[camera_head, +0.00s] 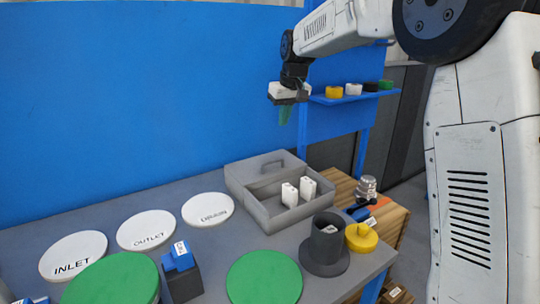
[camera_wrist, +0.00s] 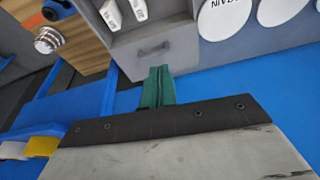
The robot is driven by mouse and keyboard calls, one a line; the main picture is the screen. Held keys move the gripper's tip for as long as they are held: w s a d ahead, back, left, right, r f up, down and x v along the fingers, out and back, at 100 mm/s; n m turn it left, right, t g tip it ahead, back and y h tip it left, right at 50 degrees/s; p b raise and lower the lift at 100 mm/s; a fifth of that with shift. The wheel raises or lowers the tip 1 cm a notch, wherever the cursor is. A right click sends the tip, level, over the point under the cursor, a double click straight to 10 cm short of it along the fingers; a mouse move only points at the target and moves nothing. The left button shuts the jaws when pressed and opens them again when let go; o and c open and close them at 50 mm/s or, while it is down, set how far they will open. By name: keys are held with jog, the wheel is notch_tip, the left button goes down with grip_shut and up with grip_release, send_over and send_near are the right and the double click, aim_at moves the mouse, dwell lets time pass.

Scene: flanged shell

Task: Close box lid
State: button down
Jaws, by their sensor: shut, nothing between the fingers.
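A grey box (camera_head: 268,220) stands open on the table, with two white blocks (camera_head: 290,194) showing inside. A grey panel with a handle (camera_head: 248,170), seemingly the lid, is at its back side, towards the blue wall. The panel also shows in the wrist view (camera_wrist: 180,55), with the white blocks beyond it. How far the panel is tilted is hard to tell. My gripper (camera_head: 284,121) is in the air above and behind the box, apart from it. Its green fingers are together and empty, pointing down; they also show in the wrist view (camera_wrist: 158,72).
White discs marked INLET (camera_head: 73,256), OUTLET (camera_head: 146,230) and DRAIN (camera_head: 208,209) lie left of the box. Green discs (camera_head: 264,278), a dark flanged cylinder (camera_head: 325,250) and a yellow part (camera_head: 361,238) are in front. A blue shelf (camera_head: 355,97) and blue wall (camera_head: 130,90) stand behind.

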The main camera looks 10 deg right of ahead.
send_over(270, 169)
notch_tip(270, 169, down, 9)
jog(key=shift+n+t, duration=0.3)
jog(key=shift+n, duration=0.1)
jog(key=x, duration=1)
jog(key=shift+w+a+f, duration=0.15)
jog(key=shift+w+a, duration=0.1)
jog(key=shift+w, duration=0.2)
jog(key=shift+s+d, duration=0.2)
jog(key=shift+s, duration=0.4)
jog(key=shift+s+d, duration=0.2)
jog(key=shift+s, duration=0.4)
jog(key=shift+s+d+f, duration=0.15)
jog(key=shift+s+d, duration=0.1)
jog(key=shift+s, duration=0.5)
